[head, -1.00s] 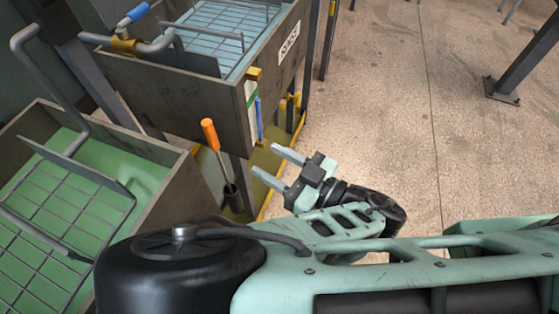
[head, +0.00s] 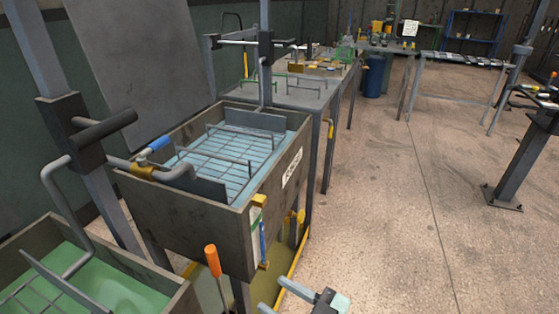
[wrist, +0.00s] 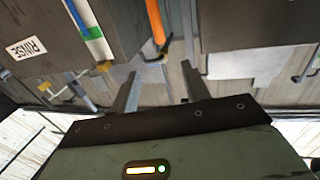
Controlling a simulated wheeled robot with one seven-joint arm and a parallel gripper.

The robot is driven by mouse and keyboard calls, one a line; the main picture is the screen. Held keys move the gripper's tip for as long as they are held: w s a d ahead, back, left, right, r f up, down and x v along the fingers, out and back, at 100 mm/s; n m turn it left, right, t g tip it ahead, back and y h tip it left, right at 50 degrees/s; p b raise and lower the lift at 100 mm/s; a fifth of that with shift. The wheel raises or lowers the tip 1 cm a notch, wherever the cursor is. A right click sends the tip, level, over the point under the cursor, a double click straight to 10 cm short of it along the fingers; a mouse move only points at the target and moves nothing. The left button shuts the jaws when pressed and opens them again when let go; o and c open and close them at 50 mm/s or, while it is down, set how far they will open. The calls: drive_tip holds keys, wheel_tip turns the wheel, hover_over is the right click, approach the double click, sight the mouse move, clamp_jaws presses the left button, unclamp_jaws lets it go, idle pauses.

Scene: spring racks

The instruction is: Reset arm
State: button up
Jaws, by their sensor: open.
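My gripper (head: 274,294) shows at the bottom edge of the head view, with only its fingers and part of its body in the picture. In the wrist view its two fingers (wrist: 159,74) are apart with nothing held between them. An orange-handled tool (head: 212,262) stands upright just left of my gripper in the head view. Its orange handle (wrist: 154,22) lies beyond the fingertips in the wrist view, apart from them. Most of my arm is outside the head view.
A rinse tank (head: 190,238) with a wire rack (head: 222,152) in pale blue liquid stands left of my gripper. A green-filled tank (head: 160,283) is at the lower left. Benches (head: 290,95) stand behind. The floor (head: 385,200) to the right is clear up to a dark post (head: 515,165).

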drive_tip(key=w+d+f+m+g+h, duration=0.1)
drive_tip(key=w+d+f+m+h, duration=0.35)
drive_tip(key=m+h, duration=0.6)
drive_tip(key=s+d+r+n+g+h, duration=0.2)
drive_tip(key=s+d+r+n+g, duration=0.1)
drive_tip(key=r, duration=0.7)
drive_tip(key=s+d+r+n+g+h+p, duration=0.1)
drive_tip(key=s+d+r+n+g, duration=0.3)
drive_tip(key=s+d+r+g, duration=0.2)
wheel_tip(320, 180, up, 5)
drive_tip(key=shift+s+f+h, duration=0.2)
drive_tip(key=shift+s+h, duration=0.15)
drive_tip(key=shift+s, duration=0.75)
